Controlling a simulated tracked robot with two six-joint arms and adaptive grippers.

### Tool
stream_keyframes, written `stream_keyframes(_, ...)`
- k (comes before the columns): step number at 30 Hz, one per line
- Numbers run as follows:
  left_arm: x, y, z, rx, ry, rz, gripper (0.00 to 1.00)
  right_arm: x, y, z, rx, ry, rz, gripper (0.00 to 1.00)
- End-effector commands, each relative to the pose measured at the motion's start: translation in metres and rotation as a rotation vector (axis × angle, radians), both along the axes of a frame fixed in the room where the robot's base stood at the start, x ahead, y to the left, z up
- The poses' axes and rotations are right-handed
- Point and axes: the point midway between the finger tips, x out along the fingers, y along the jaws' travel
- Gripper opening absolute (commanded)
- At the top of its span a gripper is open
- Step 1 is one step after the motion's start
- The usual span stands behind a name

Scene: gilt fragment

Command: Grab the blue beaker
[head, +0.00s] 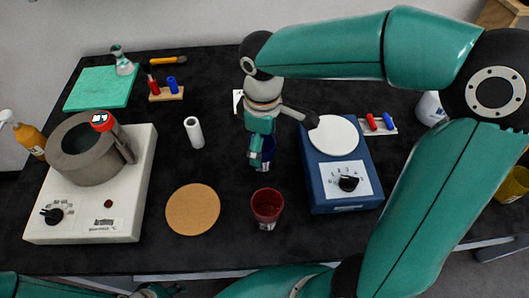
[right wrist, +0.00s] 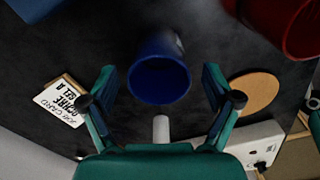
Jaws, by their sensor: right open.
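The blue beaker (head: 268,148) stands on the black table near the middle, left of the blue hotplate, partly hidden behind my right gripper (head: 257,155). In the right wrist view the blue beaker (right wrist: 160,72) lies ahead, between and slightly beyond the fingertips of my right gripper (right wrist: 160,88). Those fingers are spread on either side of it, with gaps at both sides and no contact visible. What may be my left gripper (head: 155,291) is cut off at the bottom edge, and its fingers cannot be made out.
A red beaker (head: 267,205) stands close in front, beside a cork mat (head: 193,209). The blue hotplate (head: 340,180) is close on the right. A white cylinder (head: 194,132) stands to the left. A job card (right wrist: 60,102) lies nearby. A white heating bath (head: 95,205) fills the left.

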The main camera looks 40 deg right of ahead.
Motion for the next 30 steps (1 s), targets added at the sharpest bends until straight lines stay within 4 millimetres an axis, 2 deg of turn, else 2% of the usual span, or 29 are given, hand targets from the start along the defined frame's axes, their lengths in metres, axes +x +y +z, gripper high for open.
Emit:
stream_keyframes(4, 0.0, 0.0, 0.0001, 0.0, 0.0, 0.0, 0.4, 0.0, -0.0002, 0.0003, 0.0, 0.0, -0.001, 0.89)
stream_keyframes(18, 0.0, 0.0, 0.0001, 0.0, 0.0, 0.0, 0.4, -0.0003, -0.0007, 0.0006, 0.0, 0.0, -0.002, 0.1)
stream_keyframes(30, 0.0, 0.0, 0.0003, 0.0, 0.0, 0.0, 0.4, -0.0004, -0.0012, 0.0022, -0.001, -0.001, -0.003, 0.09)
